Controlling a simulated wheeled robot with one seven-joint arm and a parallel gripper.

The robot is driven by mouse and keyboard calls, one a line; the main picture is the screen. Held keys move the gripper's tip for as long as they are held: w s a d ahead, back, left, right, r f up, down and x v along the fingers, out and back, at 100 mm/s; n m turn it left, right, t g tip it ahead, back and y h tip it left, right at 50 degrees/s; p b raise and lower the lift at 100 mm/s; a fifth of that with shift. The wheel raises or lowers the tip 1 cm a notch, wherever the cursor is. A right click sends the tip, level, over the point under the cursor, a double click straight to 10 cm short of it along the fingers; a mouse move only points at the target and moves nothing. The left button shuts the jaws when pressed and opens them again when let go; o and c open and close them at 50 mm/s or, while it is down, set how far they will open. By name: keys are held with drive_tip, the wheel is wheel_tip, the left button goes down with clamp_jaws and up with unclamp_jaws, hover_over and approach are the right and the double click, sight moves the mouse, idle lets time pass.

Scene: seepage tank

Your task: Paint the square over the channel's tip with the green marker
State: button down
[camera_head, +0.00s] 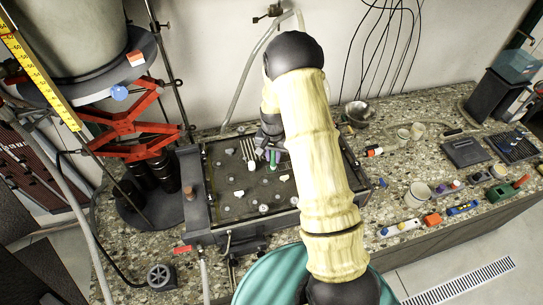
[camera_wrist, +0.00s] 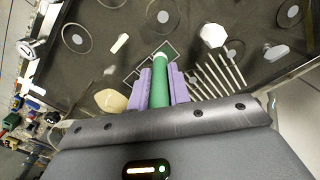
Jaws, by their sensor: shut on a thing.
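The green marker (camera_wrist: 160,90) stands between the two purple fingers of my gripper (camera_wrist: 161,74), which is shut on it. In the head view the green marker (camera_head: 272,160) shows small below my gripper (camera_head: 266,151), over the tank. In the wrist view the marker's pale far end lies over or against a thin-outlined square (camera_wrist: 171,48). Further outlined squares (camera_wrist: 131,79) run down to the left, partly hidden by marker and fingers. I cannot tell whether the tip touches the surface, and no green paint is clear. I cannot make out which mark is the channel's tip.
The dark tank (camera_head: 222,205) holds several round discs and pale pieces. A row of pale prongs (camera_wrist: 215,75) lies right of my fingers, a white hexagonal piece (camera_wrist: 213,36) beyond it. A white cup (camera_head: 418,194) and tools stand on the counter at right; a red jack (camera_head: 130,130) at left.

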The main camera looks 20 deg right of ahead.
drive_tip(key=shift+d, duration=0.7)
drive_tip(key=shift+a, duration=0.15)
drive_tip(key=shift+a, duration=0.85)
drive_tip(key=shift+a, duration=0.1)
drive_tip(key=shift+a, duration=0.85)
drive_tip(key=shift+d, duration=0.15)
drive_tip(key=shift+d, duration=0.8)
drive_tip(key=shift+d, duration=0.1)
drive_tip(key=shift+d+b, duration=0.3)
drive_tip(key=shift+d, duration=0.55)
